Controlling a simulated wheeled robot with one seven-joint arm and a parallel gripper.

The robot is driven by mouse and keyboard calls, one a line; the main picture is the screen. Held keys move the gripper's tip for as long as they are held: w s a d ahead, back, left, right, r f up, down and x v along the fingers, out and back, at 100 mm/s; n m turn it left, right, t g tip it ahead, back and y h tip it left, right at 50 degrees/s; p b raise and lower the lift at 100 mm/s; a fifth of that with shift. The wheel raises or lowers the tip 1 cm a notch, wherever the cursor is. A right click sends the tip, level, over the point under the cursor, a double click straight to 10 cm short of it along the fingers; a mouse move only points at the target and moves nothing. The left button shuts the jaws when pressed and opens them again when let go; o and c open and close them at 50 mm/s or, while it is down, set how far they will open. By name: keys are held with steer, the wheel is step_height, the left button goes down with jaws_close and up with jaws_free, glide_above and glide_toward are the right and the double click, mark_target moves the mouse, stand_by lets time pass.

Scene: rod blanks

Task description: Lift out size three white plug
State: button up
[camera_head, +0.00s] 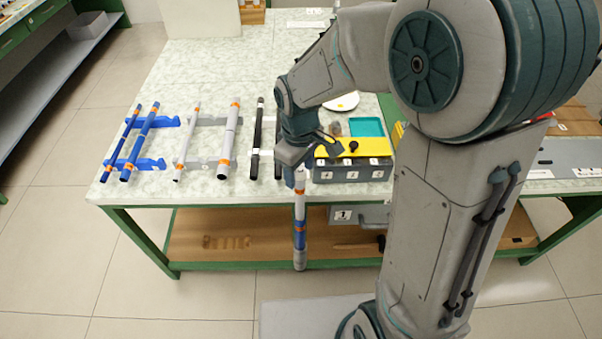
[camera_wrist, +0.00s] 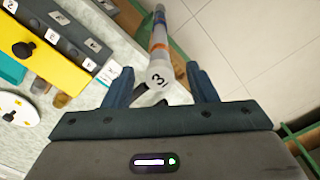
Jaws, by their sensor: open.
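A white plug marked 3 (camera_wrist: 158,77) shows end-on in the wrist view, at the near end of a rod (camera_wrist: 160,38) with orange and blue bands. My gripper (camera_wrist: 160,82) is open in the wrist view, with one finger on each side of the plug and gaps visible on both sides. In the head view the plug is hard to make out.
A dark box with number labels (camera_head: 350,175) and a yellow top (camera_head: 352,147) with a black knob stands just right of my gripper. Behind it is a teal tray (camera_head: 366,127). Blue rods (camera_head: 140,142), grey-white rods (camera_head: 229,140) and a black rod (camera_head: 257,135) lie at left.

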steer(key=shift+f, duration=0.9)
steer(key=c, duration=0.9)
steer(key=shift+o, duration=0.2)
steer(key=shift+r, duration=0.1)
steer(key=shift+w+r, duration=0.1)
steer(key=shift+r, duration=0.4)
step_height(320, 180, up, 3)
steer(key=shift+f, duration=0.15)
steer(key=s+d+r, duration=0.2)
steer(key=s+r, duration=0.1)
steer(key=s, duration=0.2)
steer(key=s+d+r+b, duration=0.1)
steer(key=s+d+r, duration=0.1)
steer(key=s+r, duration=0.2)
steer(key=shift+s+d, duration=0.35)
steer(key=shift+s, duration=0.55)
